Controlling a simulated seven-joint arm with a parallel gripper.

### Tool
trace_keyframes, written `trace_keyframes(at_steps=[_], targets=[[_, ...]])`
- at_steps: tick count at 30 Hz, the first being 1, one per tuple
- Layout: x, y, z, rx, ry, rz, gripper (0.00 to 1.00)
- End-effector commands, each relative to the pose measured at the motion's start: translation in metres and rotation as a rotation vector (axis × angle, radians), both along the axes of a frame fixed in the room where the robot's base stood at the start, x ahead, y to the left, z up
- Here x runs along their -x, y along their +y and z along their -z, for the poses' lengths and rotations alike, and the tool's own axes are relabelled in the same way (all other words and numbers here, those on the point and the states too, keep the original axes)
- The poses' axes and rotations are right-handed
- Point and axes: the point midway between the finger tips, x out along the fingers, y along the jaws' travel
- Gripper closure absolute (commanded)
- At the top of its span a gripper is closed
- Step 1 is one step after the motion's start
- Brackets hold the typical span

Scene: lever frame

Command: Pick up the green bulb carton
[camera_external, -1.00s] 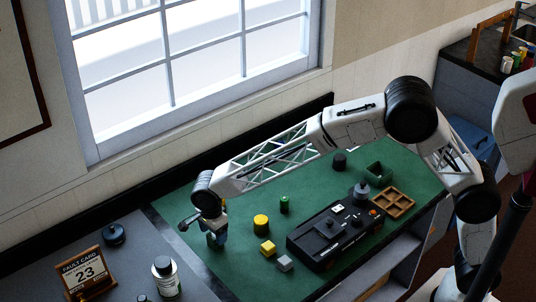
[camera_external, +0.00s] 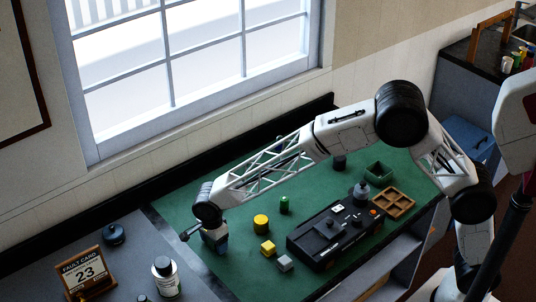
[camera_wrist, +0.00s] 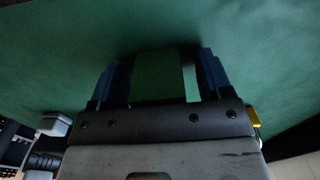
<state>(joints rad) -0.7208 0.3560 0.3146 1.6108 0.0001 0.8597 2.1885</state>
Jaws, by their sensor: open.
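My gripper (camera_external: 217,246) is low over the left part of the green mat in the external view, pointing down. In the wrist view its two blue fingers (camera_wrist: 166,80) stand apart. Between them shows a green box-like shape (camera_wrist: 158,78) with a pale strip along its right side, which looks like the green bulb carton. It has almost the same green as the mat, and its lower part is hidden by the gripper body. I cannot tell whether the fingers touch it. In the external view the carton is not clearly seen behind the gripper.
A black device (camera_external: 333,236), a green bin (camera_external: 379,171) and a wooden tray (camera_external: 394,203) lie farther right. A bottle (camera_external: 166,278) stands front left.

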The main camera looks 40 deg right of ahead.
Motion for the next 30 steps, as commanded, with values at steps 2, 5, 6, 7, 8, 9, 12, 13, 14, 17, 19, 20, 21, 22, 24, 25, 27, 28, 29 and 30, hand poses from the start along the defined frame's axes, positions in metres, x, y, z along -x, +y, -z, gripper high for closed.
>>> trace_keyframes(at_steps=[2,5,6,7,8,9,12,13,14,17,19,20,21,22,24,25,27,28,29,30], targets=[[0.000,0.000,0.000,0.000,0.000,0.000,0.34],[0.000,0.000,0.000,0.000,0.000,0.000,0.49],[0.000,0.000,0.000,0.000,0.000,0.000,0.55],[0.000,0.000,0.000,0.000,0.000,0.000,0.60],[0.000,0.000,0.000,0.000,0.000,0.000,0.64],[0.000,0.000,0.000,0.000,0.000,0.000,0.71],[0.000,0.000,0.000,0.000,0.000,0.000,0.80],[0.000,0.000,0.000,0.000,0.000,0.000,0.80],[0.000,0.000,0.000,0.000,0.000,0.000,0.80],[0.000,0.000,0.000,0.000,0.000,0.000,0.80],[0.000,0.000,-0.001,0.000,0.000,0.000,0.80],[0.000,0.000,-0.002,0.000,0.000,0.000,0.80],[0.000,0.000,-0.003,0.000,-0.001,0.000,0.80],[0.000,0.000,-0.004,0.000,-0.001,0.000,0.80],[0.000,0.000,-0.008,-0.001,-0.001,0.000,0.80],[0.000,0.000,-0.011,-0.001,-0.001,0.000,0.80],[0.000,0.000,-0.017,-0.001,-0.001,0.000,0.81],[0.000,0.000,-0.021,-0.001,-0.001,0.000,0.81],[0.000,0.000,-0.025,-0.001,-0.001,0.000,0.81],[0.000,0.000,-0.030,-0.001,-0.001,0.000,0.81]])
